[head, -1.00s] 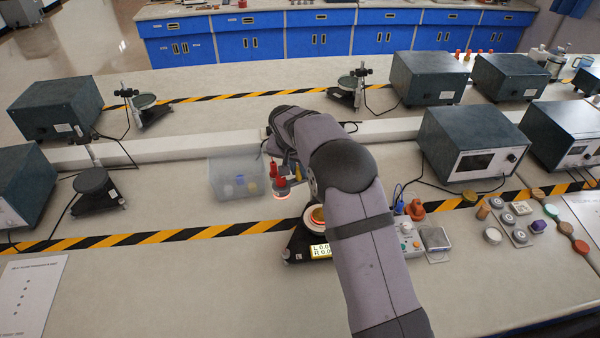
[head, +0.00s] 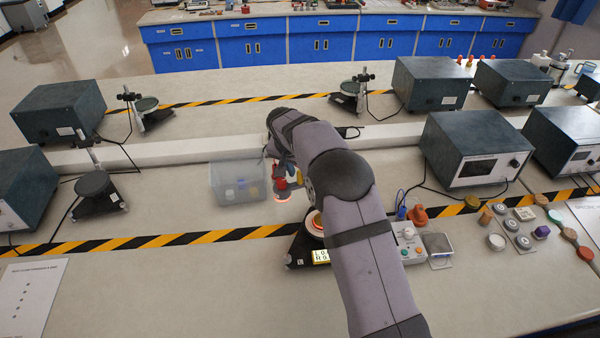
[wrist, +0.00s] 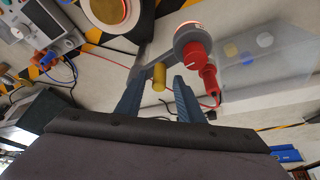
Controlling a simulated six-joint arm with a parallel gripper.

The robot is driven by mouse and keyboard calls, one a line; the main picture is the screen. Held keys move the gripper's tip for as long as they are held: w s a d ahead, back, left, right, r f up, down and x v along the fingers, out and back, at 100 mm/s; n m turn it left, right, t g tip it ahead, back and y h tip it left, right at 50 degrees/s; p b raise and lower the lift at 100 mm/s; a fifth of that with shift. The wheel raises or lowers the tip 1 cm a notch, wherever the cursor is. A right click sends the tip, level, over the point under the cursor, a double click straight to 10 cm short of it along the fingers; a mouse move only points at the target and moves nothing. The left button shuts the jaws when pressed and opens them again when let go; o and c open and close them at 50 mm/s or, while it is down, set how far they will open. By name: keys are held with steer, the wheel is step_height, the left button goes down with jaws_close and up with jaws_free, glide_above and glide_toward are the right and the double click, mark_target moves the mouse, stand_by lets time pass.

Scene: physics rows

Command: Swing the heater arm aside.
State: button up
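The heater head (wrist: 187,38) is a dark round piece with a red knob and a glowing orange rim. It also shows in the head view (head: 282,187), left of my forearm. A grey arm bar (wrist: 150,55) runs beside it, with a yellow upright peg (wrist: 159,77) that looks like a handle. My gripper (wrist: 159,88) is open, with one blue-grey finger on each side of the peg and gaps showing. Whether either finger touches it I cannot tell. A round plate with an orange-lit ring (wrist: 108,10) lies left of the heater head, partly hidden by my arm in the head view.
A clear bin (head: 238,184) stands just left of the heater head. A control box (head: 408,243) and small caps lie right of my arm. Grey instrument boxes (head: 476,150) stand at right. The front left bench is mostly clear, apart from a paper sheet (head: 27,298).

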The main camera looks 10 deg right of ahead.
steer(key=b+v, duration=0.2)
steer(key=v, duration=0.5)
steer(key=shift+b, duration=0.35)
steer(key=shift+s+r, duration=0.1)
steer(key=shift+r, duration=0.05)
stand_by(0.3)
steer(key=s+d+f+n+g, duration=0.1)
steer(key=s+d+f+n, duration=0.1)
steer(key=s, duration=1)
steer(key=s+d+f+n+g+y, duration=0.1)
steer(key=s+f, duration=0.3)
steer(key=s, duration=0.8)
steer(key=s+d+f+n+g+y, duration=0.1)
steer(key=s+d+f+n+g, duration=0.1)
steer(key=s, duration=1)
steer(key=shift+s+d+f+n, duration=0.35)
steer(key=shift+d+f+n, duration=0.25)
steer(key=shift+d+f, duration=0.35)
